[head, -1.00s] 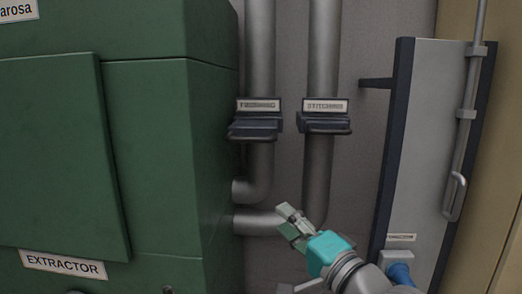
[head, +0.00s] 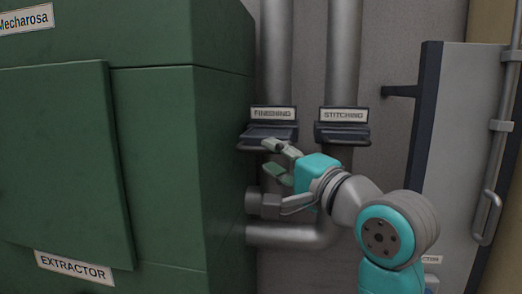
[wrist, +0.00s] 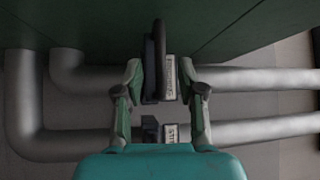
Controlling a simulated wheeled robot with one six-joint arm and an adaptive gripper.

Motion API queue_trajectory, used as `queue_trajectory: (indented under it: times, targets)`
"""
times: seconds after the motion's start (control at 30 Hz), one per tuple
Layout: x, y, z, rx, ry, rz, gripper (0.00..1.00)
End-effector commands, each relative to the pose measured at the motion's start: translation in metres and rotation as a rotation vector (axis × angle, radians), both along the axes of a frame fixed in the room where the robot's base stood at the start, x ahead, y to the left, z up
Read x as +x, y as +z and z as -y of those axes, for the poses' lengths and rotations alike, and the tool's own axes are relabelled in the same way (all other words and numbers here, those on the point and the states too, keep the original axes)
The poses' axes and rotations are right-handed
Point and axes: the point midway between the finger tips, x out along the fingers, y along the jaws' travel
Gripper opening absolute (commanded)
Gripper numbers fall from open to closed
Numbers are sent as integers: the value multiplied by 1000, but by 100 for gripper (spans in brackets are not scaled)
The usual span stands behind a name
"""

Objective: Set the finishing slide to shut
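The finishing slide (head: 266,136) is a dark plate with a projecting lip on the left pipe, under a label reading FINISHING (head: 272,114). My gripper (head: 270,157) is open, its fingertips just below and in front of that slide, overlapping its lower edge in the head view. In the wrist view, the dark finishing slide (wrist: 159,62) and its label (wrist: 169,78) appear between my two spread fingers (wrist: 160,68). I see no clear contact, and depth is hard to judge. Whether the slide is open or shut is hard to tell.
The similar stitching slide (head: 342,133) sits on the right pipe (head: 342,50), close by. The green extractor cabinet (head: 150,160) stands close on the left. A grey panel with a handle (head: 486,215) is on the right. Pipe bends (head: 290,236) run below my gripper.

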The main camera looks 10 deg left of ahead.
Motion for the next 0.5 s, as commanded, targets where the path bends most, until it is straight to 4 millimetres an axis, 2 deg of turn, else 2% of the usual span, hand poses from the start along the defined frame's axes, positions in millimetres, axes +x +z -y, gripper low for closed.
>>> queue_trajectory:
  times: [0.2, 0.5]
  targets:
    - [23, 4, -22, 0, 1, -1, 39]
    - [33, 6, -32, 0, 0, 0, 39]
